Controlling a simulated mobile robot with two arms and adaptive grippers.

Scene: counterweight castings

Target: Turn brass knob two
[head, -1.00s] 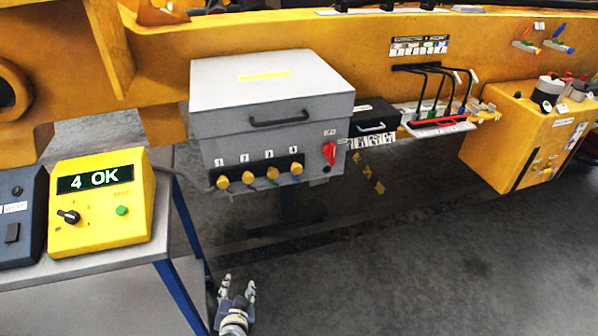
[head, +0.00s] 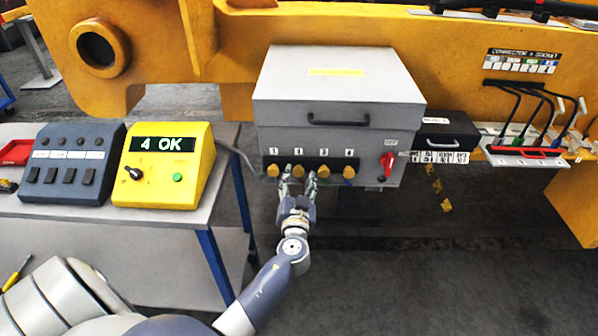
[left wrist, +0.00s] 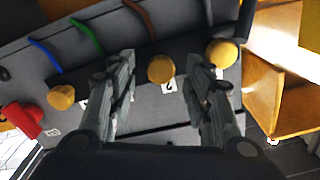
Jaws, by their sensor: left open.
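Brass knob two (head: 298,171) is the second from the left in a row on the front of the grey box (head: 338,85). In the left wrist view it is the round brass knob (left wrist: 161,69) beside a tag reading 2. My left gripper (head: 298,179) is open, its fingers (left wrist: 158,85) on either side of knob two, with a gap to each. Knob one (left wrist: 222,53) and knob four (left wrist: 61,97) lie outside the fingers in the wrist view. Knob three (head: 323,171) is hidden there behind a finger. My right gripper is not in view.
A red switch (head: 388,161) sits right of the knobs. The yellow tester (head: 165,170), its display reading "4 OK", stands on the table (head: 150,214) to the left. A small black box (head: 440,140) adjoins the grey box. The floor below is clear.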

